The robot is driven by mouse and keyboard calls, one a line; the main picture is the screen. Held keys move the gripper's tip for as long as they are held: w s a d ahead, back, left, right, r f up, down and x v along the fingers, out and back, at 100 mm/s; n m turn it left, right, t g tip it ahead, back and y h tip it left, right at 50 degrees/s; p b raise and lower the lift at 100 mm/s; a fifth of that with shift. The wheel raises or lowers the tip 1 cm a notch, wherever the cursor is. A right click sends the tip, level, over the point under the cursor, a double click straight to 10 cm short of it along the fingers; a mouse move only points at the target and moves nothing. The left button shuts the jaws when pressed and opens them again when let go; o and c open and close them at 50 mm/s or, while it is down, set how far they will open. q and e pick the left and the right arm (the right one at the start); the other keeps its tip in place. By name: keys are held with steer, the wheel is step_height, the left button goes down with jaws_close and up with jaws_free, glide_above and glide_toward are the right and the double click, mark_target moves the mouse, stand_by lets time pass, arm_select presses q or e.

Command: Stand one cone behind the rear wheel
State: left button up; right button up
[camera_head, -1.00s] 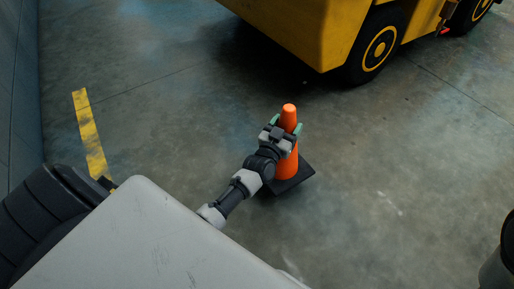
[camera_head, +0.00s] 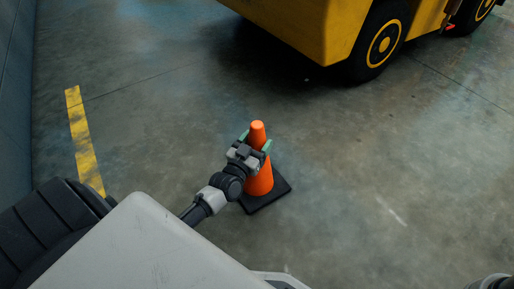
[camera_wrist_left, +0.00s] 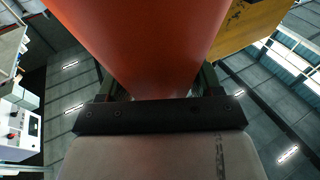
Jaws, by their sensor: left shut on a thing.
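My left gripper (camera_head: 256,146) is shut on the cone's upper part, with a green fingertip on each side. In the left wrist view the cone (camera_wrist_left: 140,40) fills the space between the fingers. I cannot tell whether its base touches the floor. The yellow vehicle's rear wheel (camera_head: 380,46) is black with a yellow hub, at the top right, well apart from the cone.
The yellow vehicle (camera_head: 310,30) stands at the top, with a second wheel (camera_head: 470,14) farther right. A yellow stripe (camera_head: 83,140) marks the floor at left beside a dark wall (camera_head: 14,90). Bare concrete floor (camera_head: 400,150) lies between the cone and the vehicle.

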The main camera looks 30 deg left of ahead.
arm_select(q)
steer(key=shift+r, duration=0.1)
steer(key=o, duration=1.3)
steer(key=shift+f, duration=0.2)
steer(key=o, duration=0.3)
steer(key=shift+o, duration=0.2)
